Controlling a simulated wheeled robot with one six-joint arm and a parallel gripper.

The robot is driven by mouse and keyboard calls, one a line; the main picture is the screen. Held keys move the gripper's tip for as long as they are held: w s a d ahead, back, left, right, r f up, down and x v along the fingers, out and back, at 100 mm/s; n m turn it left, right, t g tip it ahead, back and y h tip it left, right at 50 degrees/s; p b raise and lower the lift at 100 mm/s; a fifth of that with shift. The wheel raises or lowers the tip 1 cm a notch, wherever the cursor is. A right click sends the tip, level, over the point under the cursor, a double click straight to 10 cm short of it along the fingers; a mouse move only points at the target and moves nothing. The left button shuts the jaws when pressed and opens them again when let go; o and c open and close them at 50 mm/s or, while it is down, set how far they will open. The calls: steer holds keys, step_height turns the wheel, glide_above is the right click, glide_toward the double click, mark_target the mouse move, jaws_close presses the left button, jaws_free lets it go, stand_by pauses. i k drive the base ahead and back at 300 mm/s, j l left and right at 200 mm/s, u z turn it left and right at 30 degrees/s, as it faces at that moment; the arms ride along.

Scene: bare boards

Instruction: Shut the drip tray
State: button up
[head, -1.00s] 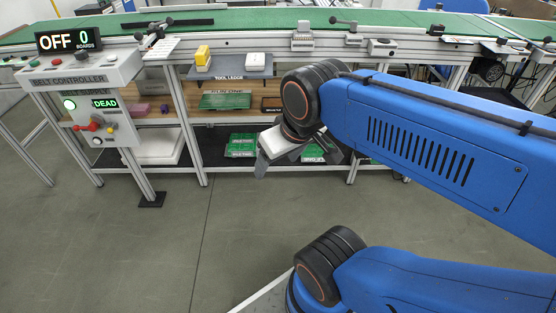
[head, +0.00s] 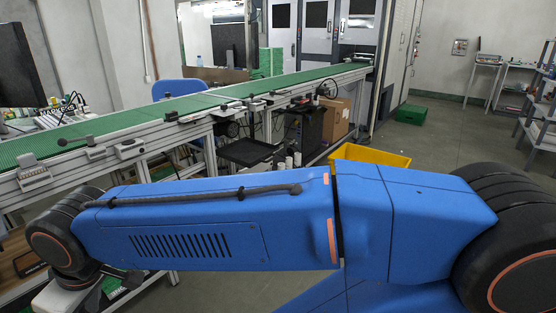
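A flat black tray (head: 247,152), which looks like the drip tray, sticks out from under the green conveyor at the middle left of the head view. It stands out past the conveyor's side frame. I cannot tell how it is mounted. My gripper (head: 105,289) is at the lower left corner, beyond the wrist and largely hidden by it. It is well apart from the tray, to its left and nearer to me. Whether its fingers are open or shut does not show.
The conveyor (head: 230,92) runs from lower left to the far back. A yellow bin (head: 370,155) stands on the floor behind my arm, with a cardboard box (head: 336,118) beyond it. A green crate (head: 411,114) lies farther back. Grey floor at the right is open.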

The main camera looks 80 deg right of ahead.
mark_target(248, 152)
steer(key=z, duration=2.4)
